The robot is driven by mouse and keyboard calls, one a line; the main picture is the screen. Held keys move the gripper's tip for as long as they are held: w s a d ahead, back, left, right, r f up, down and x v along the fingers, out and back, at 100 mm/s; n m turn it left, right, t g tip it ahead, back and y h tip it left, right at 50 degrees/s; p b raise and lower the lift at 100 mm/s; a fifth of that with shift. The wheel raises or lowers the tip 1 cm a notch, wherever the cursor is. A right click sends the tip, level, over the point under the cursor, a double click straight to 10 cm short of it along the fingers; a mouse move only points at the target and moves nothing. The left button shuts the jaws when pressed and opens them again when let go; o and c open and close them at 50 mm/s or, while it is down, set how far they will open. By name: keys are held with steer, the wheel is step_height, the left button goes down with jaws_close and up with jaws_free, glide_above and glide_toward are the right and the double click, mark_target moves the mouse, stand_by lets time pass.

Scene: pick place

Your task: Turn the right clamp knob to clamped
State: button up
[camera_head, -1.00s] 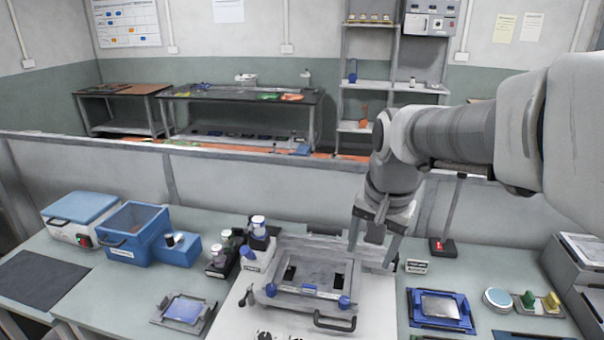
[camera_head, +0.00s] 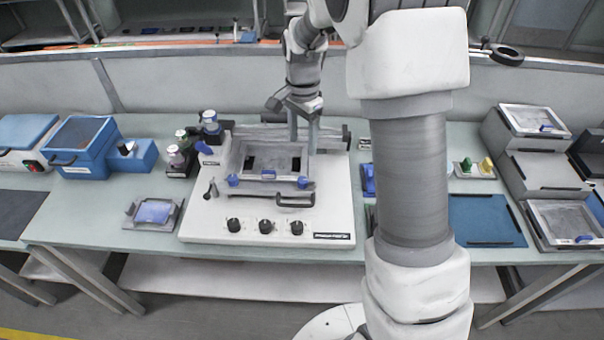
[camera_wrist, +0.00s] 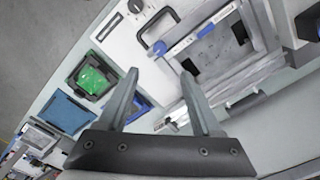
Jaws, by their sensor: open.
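The right clamp knob (camera_head: 302,182) is a blue round knob at the front right corner of the grey fixture frame (camera_head: 243,160). It also shows in the wrist view (camera_wrist: 160,47), above and between my fingertips. The left clamp knob (camera_head: 233,181) is a matching blue one at the front left corner. My gripper (camera_head: 303,148) is open and empty. It points down near the right side of the frame, behind the right knob, apart from it. In the wrist view, my gripper (camera_wrist: 160,75) has its two fingers spread. Which way the knob is turned is too small to tell.
A black handle (camera_head: 282,201) stands in front of the frame. Several black dials, including one on the right (camera_head: 296,227), line the white base plate (camera_head: 335,205). Bottles (camera_head: 210,122) stand behind left. A blue tablet holder (camera_head: 153,212) lies left. My arm hides part of the table.

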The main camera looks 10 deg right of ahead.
mark_target(302, 179)
step_height(302, 179, down, 13)
steer(key=shift+f+p, duration=0.15)
steer(key=shift+p, duration=0.2)
steer(key=shift+c, duration=0.3)
jaws_close()
